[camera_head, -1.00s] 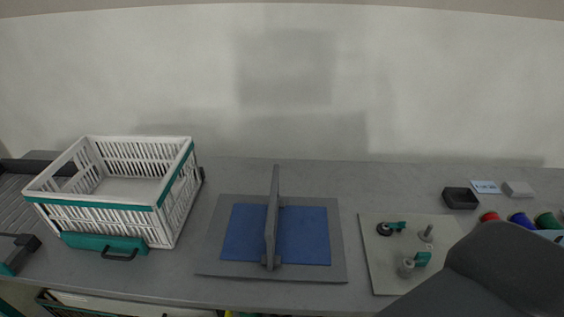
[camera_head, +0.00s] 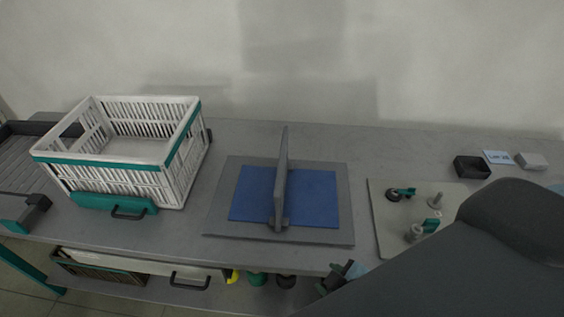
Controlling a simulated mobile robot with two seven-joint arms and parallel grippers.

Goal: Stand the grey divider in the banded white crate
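The grey divider (camera_head: 281,180) stands upright on edge in a small foot, on a blue mat (camera_head: 315,200) with a grey border, in the middle of the bench. The white crate (camera_head: 180,185) with a teal band round its rim stands at the left and looks empty. A teal panel with a dark handle is at its front. My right gripper (camera_head: 338,277) shows small and dark at the bench's front edge, apart from the divider and in front of it. Its fingers are too unclear to tell open from shut. My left gripper is not in view.
A pale board (camera_head: 385,222) with small fixtures lies right of the mat, partly hidden by my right arm. A black tray (camera_head: 471,167) is at the back right. A roller conveyor (camera_head: 22,165) adjoins the crate's left. Bare bench separates crate and mat.

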